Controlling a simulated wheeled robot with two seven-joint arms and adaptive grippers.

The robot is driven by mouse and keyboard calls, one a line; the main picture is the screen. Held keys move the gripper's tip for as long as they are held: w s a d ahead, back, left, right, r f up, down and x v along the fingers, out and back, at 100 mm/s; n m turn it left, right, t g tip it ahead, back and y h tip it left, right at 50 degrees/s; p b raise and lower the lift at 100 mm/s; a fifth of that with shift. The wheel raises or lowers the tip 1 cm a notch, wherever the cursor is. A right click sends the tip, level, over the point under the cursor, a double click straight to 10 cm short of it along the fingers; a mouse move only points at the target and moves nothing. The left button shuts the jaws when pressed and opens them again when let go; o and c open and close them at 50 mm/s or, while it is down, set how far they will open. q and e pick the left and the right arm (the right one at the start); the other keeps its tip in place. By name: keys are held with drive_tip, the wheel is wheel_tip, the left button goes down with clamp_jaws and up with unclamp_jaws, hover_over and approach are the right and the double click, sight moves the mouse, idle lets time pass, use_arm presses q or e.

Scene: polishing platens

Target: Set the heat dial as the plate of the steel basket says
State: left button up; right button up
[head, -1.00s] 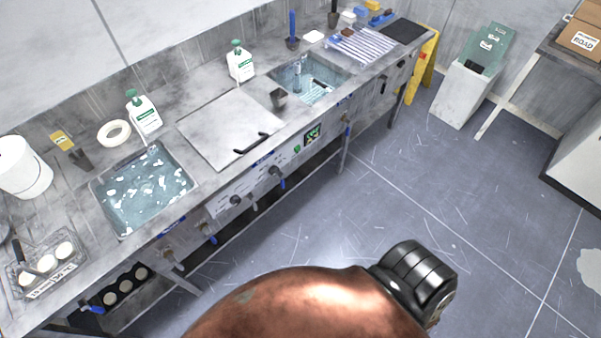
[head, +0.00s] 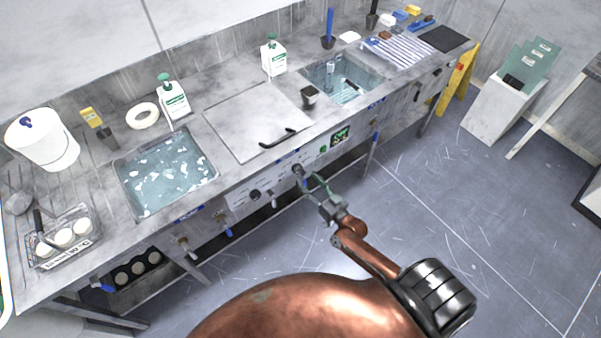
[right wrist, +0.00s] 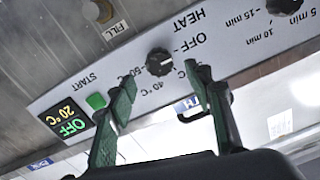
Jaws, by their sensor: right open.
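The heat dial (right wrist: 159,61) is a black knob on the white control panel, marked HEAT, OFF, 40 °C and 50; it appears upside down in the right wrist view. Its pointer is hard to read. The display (right wrist: 67,119) shows OFF and 20 °C. My right gripper (right wrist: 163,82) is open, its green fingers on either side below the dial, apparently not touching it. In the head view my right gripper (head: 314,184) is just in front of the panel. The steel basket (head: 62,236) holds white discs at far left; its plate (head: 68,252) is too small to read surely. My left gripper is not visible.
The green start button (right wrist: 96,101) is beside the dial, and a timer dial (head: 255,194) is on its other side. A lidded tank (head: 245,130) with a black handle is above the panel. Water basins (head: 165,175) flank it. The floor in front is clear.

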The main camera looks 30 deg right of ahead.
sight(299, 171)
drive_tip(key=shift+w+a+f, duration=0.1)
drive_tip(key=shift+w, duration=1.3)
drive_tip(key=shift+w+a, duration=0.1)
drive_tip(key=shift+w, duration=1.25)
drive_tip(key=shift+c, duration=0.4)
drive_tip(key=c, duration=1.1)
drive_tip(key=shift+m, duration=0.3)
drive_tip(key=m, duration=0.5)
drive_tip(key=shift+m, duration=0.3)
drive_tip(key=m, duration=0.5)
drive_tip(key=shift+m, duration=0.3)
drive_tip(key=shift+b, duration=0.3)
